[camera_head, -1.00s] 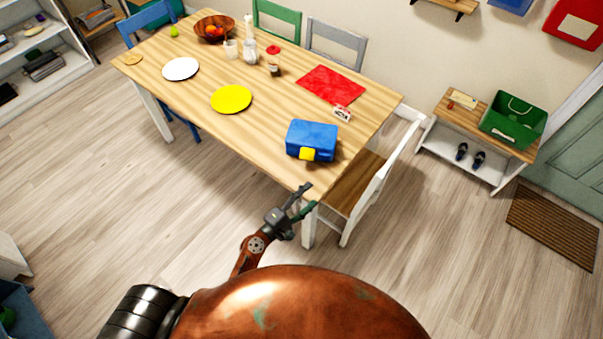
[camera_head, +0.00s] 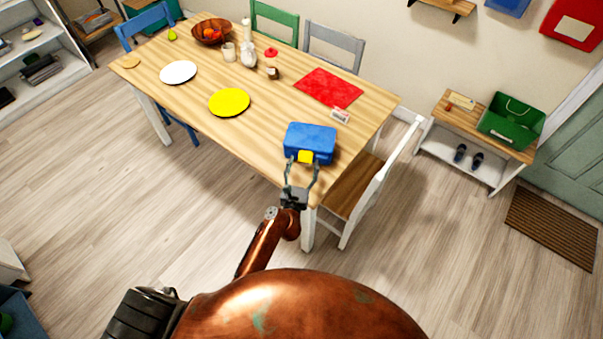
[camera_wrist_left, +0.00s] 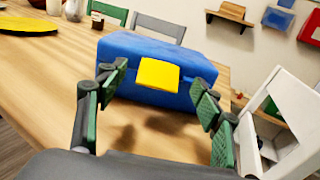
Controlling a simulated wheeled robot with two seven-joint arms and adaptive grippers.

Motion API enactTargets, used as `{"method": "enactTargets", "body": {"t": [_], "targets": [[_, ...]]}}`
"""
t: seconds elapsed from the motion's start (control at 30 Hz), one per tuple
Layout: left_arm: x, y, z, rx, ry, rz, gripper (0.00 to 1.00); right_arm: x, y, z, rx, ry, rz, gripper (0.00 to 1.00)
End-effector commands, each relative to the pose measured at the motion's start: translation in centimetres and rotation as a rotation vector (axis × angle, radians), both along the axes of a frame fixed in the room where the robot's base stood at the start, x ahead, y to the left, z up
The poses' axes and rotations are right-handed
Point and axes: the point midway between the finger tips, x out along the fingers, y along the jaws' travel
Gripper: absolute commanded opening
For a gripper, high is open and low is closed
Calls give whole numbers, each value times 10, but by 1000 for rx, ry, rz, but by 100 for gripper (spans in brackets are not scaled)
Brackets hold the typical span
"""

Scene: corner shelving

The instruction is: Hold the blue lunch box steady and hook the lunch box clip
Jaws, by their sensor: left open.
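The blue lunch box (camera_head: 311,139) sits on the table near its front right corner. Its yellow clip (camera_head: 305,156) is on the side facing me. My left gripper (camera_head: 301,171) is open just in front of the lunch box, its fingers pointing at the clip side. In the left wrist view the lunch box (camera_wrist_left: 200,78) and the yellow clip (camera_wrist_left: 158,74) show ahead between the spread green fingers of the left gripper (camera_wrist_left: 160,98). I cannot tell whether the fingers touch the box. My right gripper is not in view.
The wooden table (camera_head: 262,140) also bears a yellow plate (camera_head: 229,102), a white plate (camera_head: 178,72), a red mat (camera_head: 328,88) and a small card (camera_head: 339,116) behind the box. A white chair (camera_head: 375,180) stands at the right edge. The tabletop left of the box is clear.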

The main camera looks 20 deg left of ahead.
Motion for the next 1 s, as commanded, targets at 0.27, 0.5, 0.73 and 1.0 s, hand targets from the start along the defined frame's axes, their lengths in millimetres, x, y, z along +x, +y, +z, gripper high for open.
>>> {"method": "enactTargets", "body": {"t": [0.27, 0.5, 0.73, 1.0], "targets": [[23, 2, 0, 0, 0, -1, 61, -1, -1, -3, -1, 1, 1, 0], [24, 2, 0, 1, 0, -1, 61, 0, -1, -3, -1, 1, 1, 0], [24, 2, 0, 1, 0, -1, 47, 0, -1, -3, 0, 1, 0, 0], [24, 2, 0, 2, 0, -1, 28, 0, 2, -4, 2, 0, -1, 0]]}}
